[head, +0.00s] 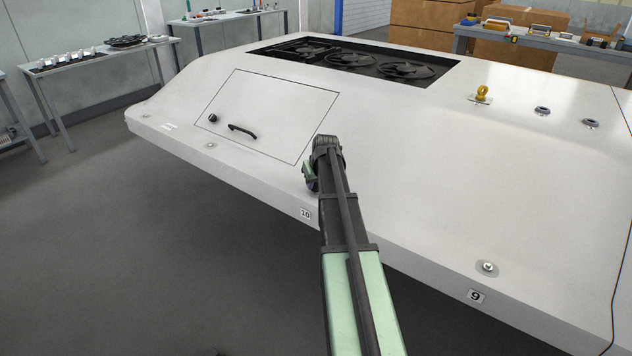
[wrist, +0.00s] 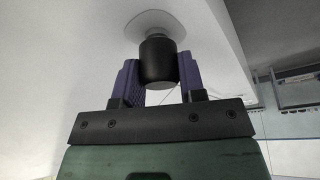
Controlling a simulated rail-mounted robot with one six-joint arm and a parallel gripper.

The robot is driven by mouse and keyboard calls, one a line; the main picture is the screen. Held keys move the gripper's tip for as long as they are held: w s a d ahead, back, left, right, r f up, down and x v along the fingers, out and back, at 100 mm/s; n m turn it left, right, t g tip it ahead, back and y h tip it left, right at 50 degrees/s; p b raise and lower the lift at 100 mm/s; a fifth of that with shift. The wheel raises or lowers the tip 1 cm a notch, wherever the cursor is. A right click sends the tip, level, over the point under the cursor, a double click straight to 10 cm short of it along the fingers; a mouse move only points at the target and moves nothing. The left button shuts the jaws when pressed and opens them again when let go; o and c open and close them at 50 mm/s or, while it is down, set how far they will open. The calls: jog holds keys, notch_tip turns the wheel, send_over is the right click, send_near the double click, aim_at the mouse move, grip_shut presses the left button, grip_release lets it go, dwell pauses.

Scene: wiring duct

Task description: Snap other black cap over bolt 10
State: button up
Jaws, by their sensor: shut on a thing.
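In the wrist view a black cylindrical cap (wrist: 158,62) sits between the two purple fingers of my gripper (wrist: 160,80), which is shut on it. The far end of the cap is at a pale round recess (wrist: 155,22) in the white panel; the bolt itself is hidden. I cannot tell whether the cap is fully seated. In the head view my gripper (head: 310,178) is at the panel's front slope, just above the label 10 (head: 305,214). My arm hides the cap and the bolt there.
The white panel (head: 440,170) has a hatch with a black handle (head: 242,129) at left. Bolt 9 (head: 487,267) is bare at right. A yellow eyebolt (head: 481,94) stands up at the back right. Dark fans (head: 355,62) lie in a recess behind. Benches stand farther off.

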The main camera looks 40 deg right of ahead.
jog(key=shift+f+b, duration=0.7)
jog(key=shift+f, duration=0.1)
jog(key=o, duration=1)
jog(key=shift+r, duration=0.1)
jog(key=p+v, duration=1)
jog(key=shift+s+r, duration=0.2)
jog(key=shift+r, duration=0.1)
